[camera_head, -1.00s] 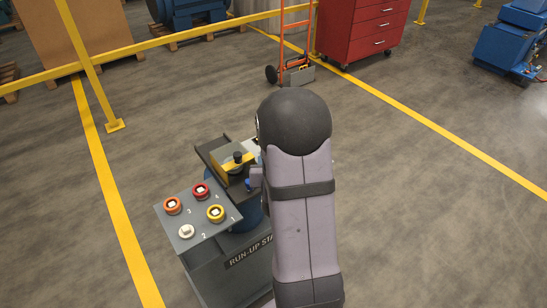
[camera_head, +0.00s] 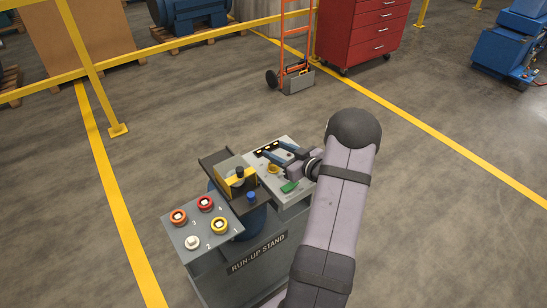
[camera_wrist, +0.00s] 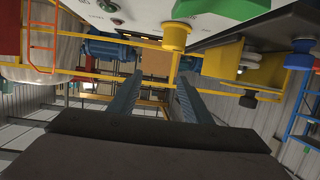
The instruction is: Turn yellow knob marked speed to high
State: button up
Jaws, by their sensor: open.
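A yellow knob (camera_head: 272,168) stands on the grey right-hand panel (camera_head: 297,200) of the run-up stand, beside a green handle (camera_head: 290,187). In the wrist view the yellow knob (camera_wrist: 176,37) hangs from the panel at the top, with the green handle (camera_wrist: 220,8) to its right. Its speed and high markings are not readable. The knob is outside the fingers.
The left panel (camera_head: 206,246) carries orange, red, white and yellow round controls, the yellow one (camera_head: 219,226) being a second yellow control. Floor around the stand is clear.

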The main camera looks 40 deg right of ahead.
aim_at(273, 166)
jog(key=s+f+y, duration=0.1)
jog(key=s+f+n+g+y+p, duration=0.1)
jog(key=s, duration=0.1)
jog(key=s+d+f+n+y, duration=0.1)
jog(key=s, duration=0.1)
jog(key=shift+s+g, duration=0.25)
jog(key=shift+g, duration=0.15)
jog(key=shift+p+x, duration=1.4)
jog(key=shift+x, duration=2.3)
jog(key=shift+a+r, duration=0.1)
jog(key=shift+c, duration=0.7)
jog(key=c, duration=0.9)
